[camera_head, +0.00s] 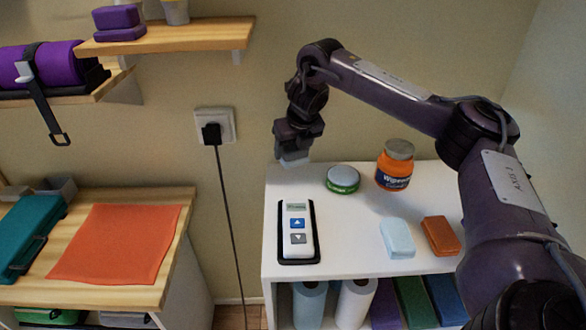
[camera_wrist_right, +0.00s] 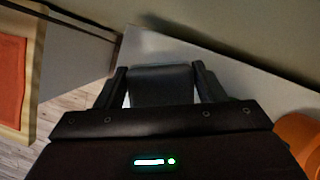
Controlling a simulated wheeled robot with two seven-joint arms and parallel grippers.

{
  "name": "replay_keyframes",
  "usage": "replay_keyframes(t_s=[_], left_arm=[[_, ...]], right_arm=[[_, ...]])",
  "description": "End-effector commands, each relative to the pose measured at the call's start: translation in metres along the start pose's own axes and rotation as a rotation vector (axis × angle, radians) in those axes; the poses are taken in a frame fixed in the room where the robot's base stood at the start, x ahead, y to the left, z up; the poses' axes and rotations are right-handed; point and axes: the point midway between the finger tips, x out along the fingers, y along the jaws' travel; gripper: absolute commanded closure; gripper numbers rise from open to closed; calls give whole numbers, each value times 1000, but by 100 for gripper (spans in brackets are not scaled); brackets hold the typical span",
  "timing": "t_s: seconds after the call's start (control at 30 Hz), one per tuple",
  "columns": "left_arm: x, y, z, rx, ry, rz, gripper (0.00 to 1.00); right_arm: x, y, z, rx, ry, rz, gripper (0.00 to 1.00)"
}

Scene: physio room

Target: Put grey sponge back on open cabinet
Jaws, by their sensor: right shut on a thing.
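My right gripper (camera_head: 293,150) is shut on the grey sponge (camera_head: 293,162), over the back left corner of the white open cabinet (camera_head: 350,247). The sponge shows as a small pale block under the fingers in the head view; whether it touches the cabinet top cannot be told. In the right wrist view the sponge (camera_wrist_right: 160,85) is a dark grey block between the two fingers (camera_wrist_right: 160,92). A pale blue sponge (camera_head: 397,238) and an orange-brown sponge (camera_head: 440,236) lie side by side at the front right of the cabinet top. My left gripper is not in view.
On the cabinet top are a green-and-grey tin (camera_head: 342,179), an orange jar (camera_head: 395,166) and a white remote on a black holder (camera_head: 298,233). Rolls and coloured blocks fill the shelf below. A wall socket with a cable (camera_head: 214,131) is left of the cabinet.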

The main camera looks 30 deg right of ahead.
Motion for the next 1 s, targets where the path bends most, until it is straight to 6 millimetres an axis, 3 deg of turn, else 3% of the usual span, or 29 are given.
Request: replay_keyframes(t_s=[0.17,0.4,0.8,0.83,1.0], left_arm=[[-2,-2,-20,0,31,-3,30],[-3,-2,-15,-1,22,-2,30],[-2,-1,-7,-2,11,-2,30],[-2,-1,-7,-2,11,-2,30],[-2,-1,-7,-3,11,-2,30]], right_arm=[[13,0,-6,0,2,-1,55],[44,0,-19,1,1,-1,55],[49,0,-21,0,0,0,55],[48,0,-20,0,0,0,33],[48,0,-20,0,0,0,15]])
